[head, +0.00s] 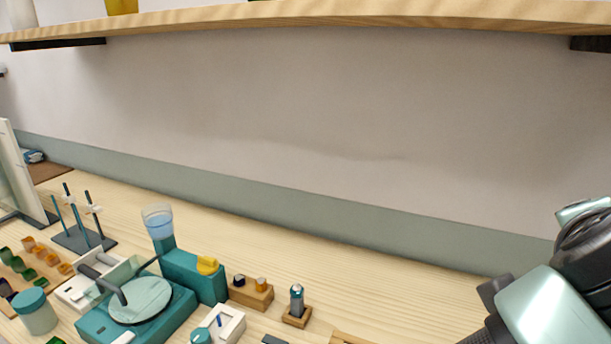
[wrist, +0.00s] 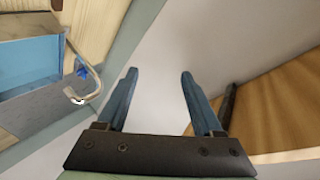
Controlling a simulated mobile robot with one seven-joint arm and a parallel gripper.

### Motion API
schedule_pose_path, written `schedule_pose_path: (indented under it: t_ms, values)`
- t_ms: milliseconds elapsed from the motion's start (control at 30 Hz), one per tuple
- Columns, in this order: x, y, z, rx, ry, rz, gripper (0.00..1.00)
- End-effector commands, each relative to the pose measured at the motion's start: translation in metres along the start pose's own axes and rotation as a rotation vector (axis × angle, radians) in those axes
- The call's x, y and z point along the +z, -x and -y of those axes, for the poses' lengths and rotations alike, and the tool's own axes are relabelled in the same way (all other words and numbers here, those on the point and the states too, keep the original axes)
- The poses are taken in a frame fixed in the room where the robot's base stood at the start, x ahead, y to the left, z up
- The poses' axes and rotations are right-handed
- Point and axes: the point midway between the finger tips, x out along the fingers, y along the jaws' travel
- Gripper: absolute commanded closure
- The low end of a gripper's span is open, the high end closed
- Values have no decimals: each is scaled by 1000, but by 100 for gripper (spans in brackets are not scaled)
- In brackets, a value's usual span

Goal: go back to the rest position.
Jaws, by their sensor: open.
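My gripper (wrist: 157,88) shows in the wrist view with its two blue fingers spread apart and nothing between them. Behind the fingers is the plain grey wall. In the head view part of my arm shows at the lower right edge, and the gripper's fingers are not seen there.
A wooden shelf (head: 330,18) runs along the wall above the bench (head: 390,280). A teal machine with a round plate (head: 140,300), a rod stand (head: 85,238) and small wooden blocks (head: 251,293) stand at left. A blue-lined box (wrist: 30,70) shows in the wrist view.

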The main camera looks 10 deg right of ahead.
Motion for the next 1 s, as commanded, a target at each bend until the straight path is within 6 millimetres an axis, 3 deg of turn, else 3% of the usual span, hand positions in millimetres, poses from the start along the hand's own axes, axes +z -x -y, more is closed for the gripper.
schedule_pose_path:
  t_ms: [67,167,300,400,500,600,700,800,1000]
  values:
    - [-20,29,47,-180,129,-155,32]
    - [-24,78,106,-415,269,-316,32]
    - [3,161,168,-743,421,-482,32]
    - [35,223,192,-966,487,-559,32]
    - [65,277,201,-1158,511,-600,32]
    - [87,317,200,-1299,510,-618,32]
    - [100,342,197,-1384,500,-623,32]
    - [104,352,195,-1419,492,-626,32]
    - [104,353,195,-1422,491,-626,32]
